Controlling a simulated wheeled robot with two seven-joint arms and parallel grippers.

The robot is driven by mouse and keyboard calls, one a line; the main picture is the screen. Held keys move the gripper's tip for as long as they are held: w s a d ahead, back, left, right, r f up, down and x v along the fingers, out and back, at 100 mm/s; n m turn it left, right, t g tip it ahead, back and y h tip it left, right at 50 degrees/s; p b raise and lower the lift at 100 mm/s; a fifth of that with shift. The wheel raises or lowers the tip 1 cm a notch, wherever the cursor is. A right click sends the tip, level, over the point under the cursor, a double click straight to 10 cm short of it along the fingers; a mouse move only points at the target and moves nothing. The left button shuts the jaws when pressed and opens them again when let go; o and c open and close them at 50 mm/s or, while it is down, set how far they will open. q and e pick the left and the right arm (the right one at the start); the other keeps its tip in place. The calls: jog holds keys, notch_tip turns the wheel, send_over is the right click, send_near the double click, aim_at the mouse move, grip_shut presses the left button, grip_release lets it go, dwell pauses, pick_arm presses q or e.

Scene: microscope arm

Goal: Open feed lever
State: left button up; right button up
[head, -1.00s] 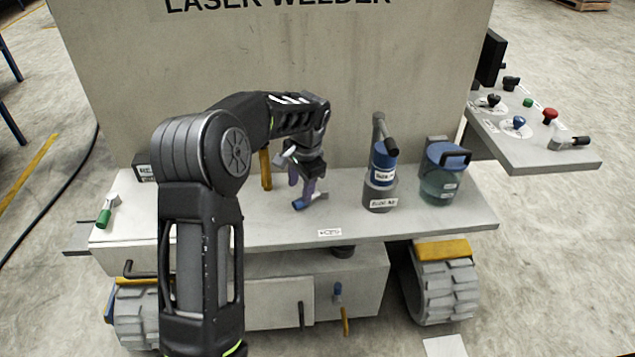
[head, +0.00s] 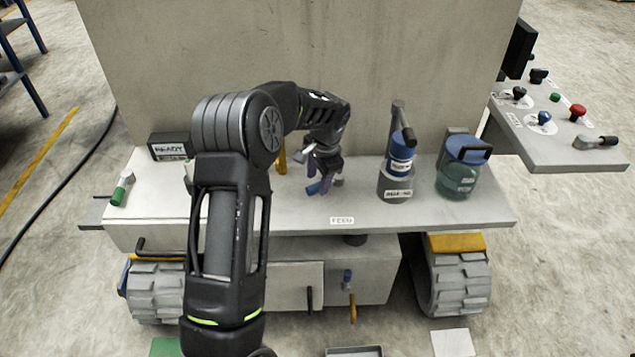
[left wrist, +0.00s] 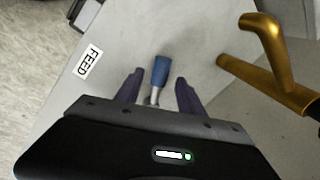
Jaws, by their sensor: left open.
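The feed lever has a blue handle (left wrist: 160,70) on a metal stem. In the left wrist view the handle lies between the two purple fingers of my left gripper (left wrist: 157,88), with a gap on each side. The stem's lower end is hidden by the gripper body. In the head view the blue handle (head: 314,188) shows beside the fingers of my left gripper (head: 323,181), above the white FEED label (head: 342,221). The label also shows in the left wrist view (left wrist: 90,62). My right gripper is not in view.
A yellow bent bar (left wrist: 265,85) stands close to the gripper's right in the left wrist view. A blue-topped cylinder with a lever (head: 397,175) and a blue-lidded jar (head: 461,168) stand to the right. A green-handled lever (head: 121,189) is at the shelf's left end.

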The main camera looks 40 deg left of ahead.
pick_arm(q)
jog(key=shift+w+a+f, duration=0.1)
jog(key=shift+a+f, duration=0.05)
jog(key=shift+f, duration=0.45)
jog(key=shift+a+f, duration=0.1)
jog(key=shift+f, duration=0.45)
grip_shut()
dwell(0.6)
